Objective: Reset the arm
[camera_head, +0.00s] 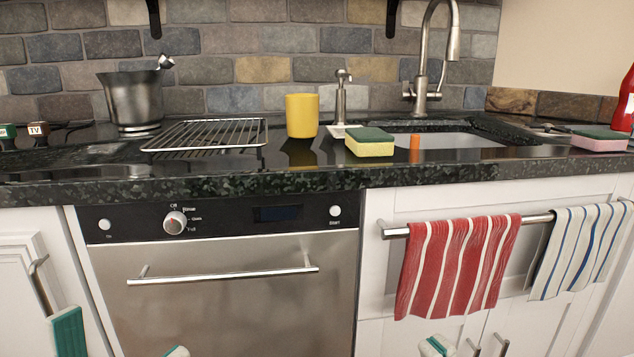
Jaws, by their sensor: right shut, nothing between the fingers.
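My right gripper (435,346) peeks in at the bottom edge, right of centre, in front of the white sink cabinet. Its white and teal fingertips are together, with nothing seen between them. My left gripper (122,331) shows at the bottom left as two teal-and-white fingertips set wide apart. One is in front of the left cabinet and the other is low in front of the dishwasher. No object shows between them. The rest of both grippers and both arms is below the picture.
The dark counter (320,180) holds a metal bucket (133,100), wire rack (205,134), yellow cup (301,115) and sponge (369,141). The dishwasher handle (222,275) and towel bar with a red striped towel (455,265) stick out.

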